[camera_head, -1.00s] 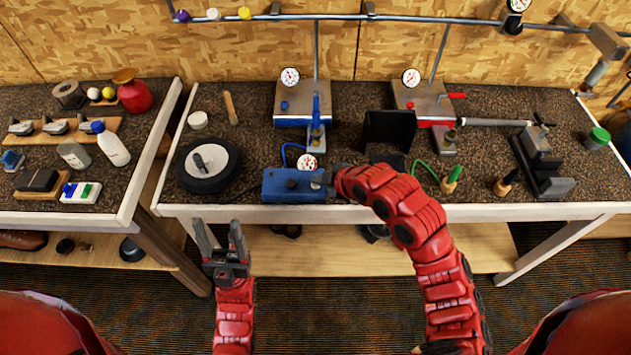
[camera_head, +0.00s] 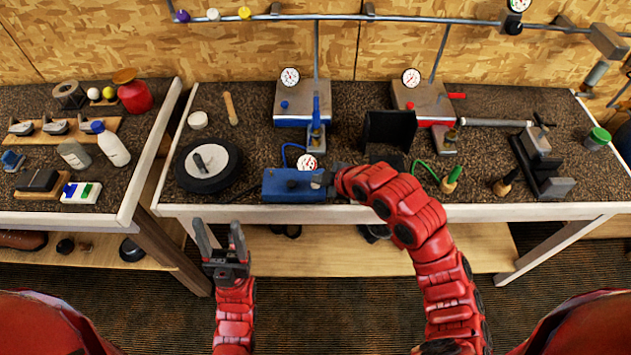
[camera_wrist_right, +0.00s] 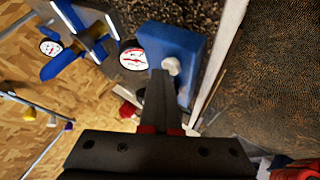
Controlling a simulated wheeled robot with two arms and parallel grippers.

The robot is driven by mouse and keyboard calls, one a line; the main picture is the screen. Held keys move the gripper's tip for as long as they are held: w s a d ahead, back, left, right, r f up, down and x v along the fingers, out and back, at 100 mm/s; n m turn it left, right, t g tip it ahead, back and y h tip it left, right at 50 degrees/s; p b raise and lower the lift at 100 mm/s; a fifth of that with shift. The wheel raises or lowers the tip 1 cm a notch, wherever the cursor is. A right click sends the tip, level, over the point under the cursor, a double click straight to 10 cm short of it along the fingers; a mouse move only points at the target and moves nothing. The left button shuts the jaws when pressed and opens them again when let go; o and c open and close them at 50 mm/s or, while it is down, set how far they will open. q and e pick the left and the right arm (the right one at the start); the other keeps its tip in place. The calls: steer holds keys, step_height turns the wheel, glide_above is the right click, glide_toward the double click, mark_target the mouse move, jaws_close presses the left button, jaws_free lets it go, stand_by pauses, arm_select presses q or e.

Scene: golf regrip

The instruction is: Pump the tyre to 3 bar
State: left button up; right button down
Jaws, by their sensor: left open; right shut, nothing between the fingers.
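The tyre (camera_head: 208,165), a black wheel with a pale hub, lies flat at the table's left end. A small dark part rests on its hub. A blue box (camera_head: 290,185) with a round white gauge (camera_head: 307,161) stands at the front edge; the gauge reading is too small to tell. My right gripper (camera_head: 328,179) is shut and empty at the box's right end. In the right wrist view its fingers (camera_wrist_right: 159,85) point at a pale knob (camera_wrist_right: 171,66) on the blue box (camera_wrist_right: 170,45); contact is unclear. My left gripper (camera_head: 221,238) is open and empty before the table.
A blue hose (camera_head: 287,150) curves behind the box. A blue-trimmed stand (camera_head: 300,105) and a red-trimmed stand (camera_head: 425,100) carry gauges behind. A black upright block (camera_head: 389,130) and a green hose (camera_head: 424,168) lie to the right. A side table (camera_head: 100,205) stands left.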

mark_target(319, 187)
steer(key=shift+r, duration=0.85)
step_height(319, 187, up, 5)
steer(key=shift+p, duration=1.05)
